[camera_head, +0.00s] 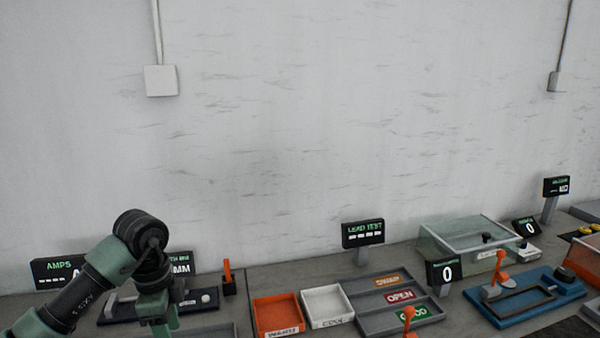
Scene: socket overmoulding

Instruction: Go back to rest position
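My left arm (95,270) comes in from the lower left, green and black, with its wrist bent downward. Its lower end stands in front of the dark device on the left of the bench. The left gripper's fingers are not visible, as the arm runs out of the bottom of the picture. My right arm and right gripper are not in view.
The grey bench (255,285) runs along a white wall. On it are an orange tray (280,316), a white tray (327,306), a grey sorting tray (375,320), a lead test display (363,233), a clear-lidded box (465,238) and a blue fixture (530,297).

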